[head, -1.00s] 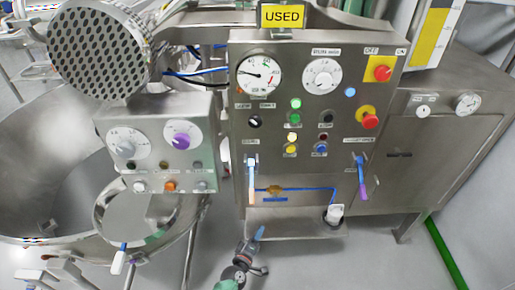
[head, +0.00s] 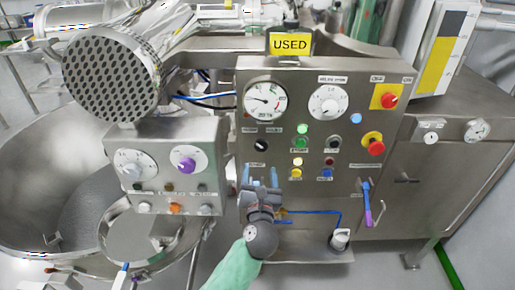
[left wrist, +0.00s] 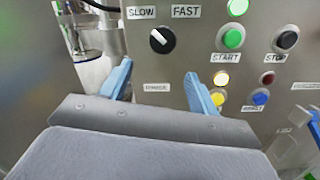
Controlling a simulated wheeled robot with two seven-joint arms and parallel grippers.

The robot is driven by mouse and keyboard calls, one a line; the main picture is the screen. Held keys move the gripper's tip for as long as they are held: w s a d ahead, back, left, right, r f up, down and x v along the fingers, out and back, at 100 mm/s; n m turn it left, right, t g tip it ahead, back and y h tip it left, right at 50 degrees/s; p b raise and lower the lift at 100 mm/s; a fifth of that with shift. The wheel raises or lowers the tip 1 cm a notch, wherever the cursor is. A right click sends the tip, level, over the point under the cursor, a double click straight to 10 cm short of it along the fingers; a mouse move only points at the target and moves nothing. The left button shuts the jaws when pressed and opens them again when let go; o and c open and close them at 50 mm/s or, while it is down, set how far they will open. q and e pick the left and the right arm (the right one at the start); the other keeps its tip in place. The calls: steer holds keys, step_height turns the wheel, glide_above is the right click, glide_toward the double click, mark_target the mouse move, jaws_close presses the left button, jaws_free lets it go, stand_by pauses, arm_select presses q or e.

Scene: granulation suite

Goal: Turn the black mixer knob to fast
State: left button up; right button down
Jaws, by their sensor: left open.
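The black mixer knob (head: 261,145) is on the steel control panel, below the left gauge. In the left wrist view the knob (left wrist: 162,40) is round and black with a white pointer line slanting to the upper left, toward the SLOW label (left wrist: 141,13). The FAST label (left wrist: 186,12) is to its upper right. My left gripper (head: 260,176) is open and empty, just below the knob in the head view. In the left wrist view its two blue fingers (left wrist: 158,76) are spread apart below the knob, not touching it. My right gripper is not in view.
To the knob's right are the green START button (left wrist: 233,38) and black STOP button (left wrist: 287,39). A smaller panel with a purple knob (head: 188,164) stands at left. A blue-handled valve (head: 367,200) is at lower right.

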mark_target(261, 147)
arm_select(q)
steer(key=w+r+n+p, duration=0.1)
steer(key=w+r+g+p, duration=0.1)
steer(key=w, duration=0.1)
steer(key=w+r+n+p, duration=0.1)
steer(key=w+p, duration=0.1)
steer(key=shift+w+d+r+n, duration=0.15)
steer(key=shift+d+n, duration=0.05)
steer(key=shift+n, duration=0.1)
steer(key=shift+w, duration=0.6)
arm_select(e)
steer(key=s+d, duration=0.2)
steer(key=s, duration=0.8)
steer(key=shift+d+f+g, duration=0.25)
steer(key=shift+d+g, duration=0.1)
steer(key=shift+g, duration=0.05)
arm_select(q)
steer(key=c, duration=1)
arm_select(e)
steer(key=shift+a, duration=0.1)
